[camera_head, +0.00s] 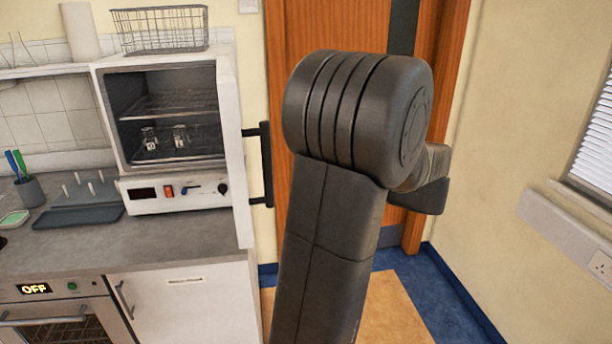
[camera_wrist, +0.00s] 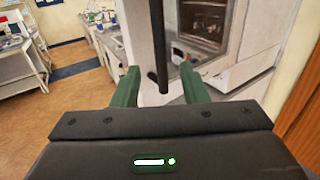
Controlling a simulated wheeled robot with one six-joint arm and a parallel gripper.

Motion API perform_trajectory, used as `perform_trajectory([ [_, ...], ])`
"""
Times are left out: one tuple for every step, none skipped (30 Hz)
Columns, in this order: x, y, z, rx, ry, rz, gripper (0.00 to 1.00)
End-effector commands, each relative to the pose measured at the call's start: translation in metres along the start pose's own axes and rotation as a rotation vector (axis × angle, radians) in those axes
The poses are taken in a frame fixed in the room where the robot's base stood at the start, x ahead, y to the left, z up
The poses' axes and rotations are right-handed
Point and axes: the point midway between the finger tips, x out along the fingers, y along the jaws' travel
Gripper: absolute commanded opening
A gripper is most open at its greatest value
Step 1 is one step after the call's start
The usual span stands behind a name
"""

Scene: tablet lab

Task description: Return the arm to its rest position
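My arm (camera_head: 335,200) stands raised in the middle of the head view, its big dark joint at the top. In that view my gripper's fingers are hidden behind the arm. In the wrist view my gripper (camera_wrist: 160,70) has its two green fingers apart with nothing held. A black door handle (camera_wrist: 157,40) shows in line with the gap between the fingers. It looks beyond the fingertips, but its exact distance is hard to tell.
The white drying oven (camera_head: 175,195) has its door (camera_head: 238,150) swung open, with the black handle (camera_head: 266,165) sticking out left of my arm. Glass flasks (camera_head: 180,136) stand inside. A wooden door (camera_head: 280,225) is behind my arm. Clear floor (camera_wrist: 80,95) shows at left in the wrist view.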

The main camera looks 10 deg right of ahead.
Motion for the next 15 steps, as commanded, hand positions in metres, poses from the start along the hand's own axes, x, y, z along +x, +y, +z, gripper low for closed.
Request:
perform_trajectory([
  [-0.0034,-0.0003,-0.0004,0.0,0.0,-0.001,0.4],
  [-0.0044,-0.0002,-0.0002,0.0,0.0,-0.001,0.4],
  [-0.0053,-0.0002,-0.0001,0.0,0.0,-0.001,0.4],
  [-0.0057,-0.0002,0.0,0.0,0.0,-0.001,0.4],
  [-0.0059,-0.0001,0.0001,0.0,0.0,0.0,0.4],
  [-0.006,-0.0001,0.0002,0.0,0.0,0.0,0.4],
  [-0.0059,-0.0001,0.0002,0.0,0.0,0.0,0.4],
  [-0.0059,-0.0001,0.0002,0.0,0.0,0.0,0.4],
  [-0.0058,-0.0001,0.0002,0.0,0.0,0.0,0.4],
  [-0.0058,-0.0001,0.0002,0.0,0.0,0.0,0.4],
  [-0.0057,-0.0001,0.0002,0.001,0.0,0.0,0.4],
  [-0.0056,-0.0001,0.0002,0.001,0.0,0.0,0.4],
  [-0.0051,0.0,0.0002,0.001,0.0,0.0,0.4],
  [-0.0044,0.0,0.0003,0.001,0.0,0.0,0.4],
  [-0.0027,0.0001,0.0005,0.001,0.0,0.001,0.4],
])
